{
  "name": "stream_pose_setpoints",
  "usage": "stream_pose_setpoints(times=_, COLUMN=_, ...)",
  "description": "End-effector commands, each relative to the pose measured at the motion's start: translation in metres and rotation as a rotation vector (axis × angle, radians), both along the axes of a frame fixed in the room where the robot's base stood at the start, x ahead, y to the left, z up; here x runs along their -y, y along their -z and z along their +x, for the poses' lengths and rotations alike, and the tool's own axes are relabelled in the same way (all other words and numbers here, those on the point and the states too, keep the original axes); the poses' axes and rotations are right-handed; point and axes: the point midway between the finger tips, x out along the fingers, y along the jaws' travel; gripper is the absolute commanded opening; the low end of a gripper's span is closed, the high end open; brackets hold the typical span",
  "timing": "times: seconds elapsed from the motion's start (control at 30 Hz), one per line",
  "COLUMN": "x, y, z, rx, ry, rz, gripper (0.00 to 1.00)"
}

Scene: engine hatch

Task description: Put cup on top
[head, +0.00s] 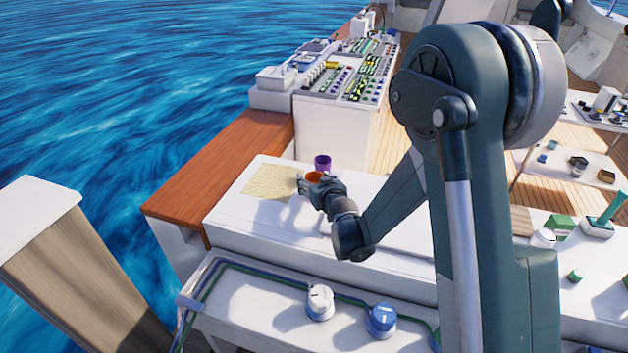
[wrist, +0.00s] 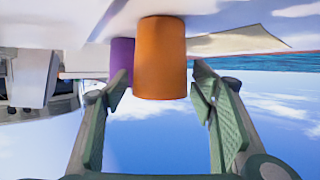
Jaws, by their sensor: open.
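An orange cup (head: 314,176) is on the white hatch top. A purple cup (head: 322,161) stands just behind it. My gripper (head: 312,187) is at the orange cup, low over the hatch. In the wrist view, which appears upside down, the orange cup (wrist: 160,60) is between the two open fingers of my gripper (wrist: 160,82), with no clear grip on it. The purple cup (wrist: 122,55) is partly hidden behind it and the left finger.
A beige sheet (head: 270,183) lies on the hatch top left of the cups. A control panel (head: 350,78) stands behind. A white knob (head: 320,301) and a blue knob (head: 381,319) are on the lower front ledge. Open water lies to the left.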

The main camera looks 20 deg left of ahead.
Motion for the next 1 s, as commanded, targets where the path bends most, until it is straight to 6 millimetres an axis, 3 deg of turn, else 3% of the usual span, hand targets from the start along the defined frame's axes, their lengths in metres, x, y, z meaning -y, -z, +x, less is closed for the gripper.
stream_pose_setpoints(times=0.23, x=0.0, y=-0.005, z=0.0, rx=0.0, ry=0.0, rz=0.0, gripper=0.56)
stream_pose_setpoints(times=0.37, x=0.007, y=-0.008, z=-0.01, rx=0.0, ry=0.0, rz=0.0, gripper=0.56)
stream_pose_setpoints(times=1.0, x=0.057, y=-0.04, z=-0.082, rx=0.0, ry=0.0, rz=0.0, gripper=0.56)
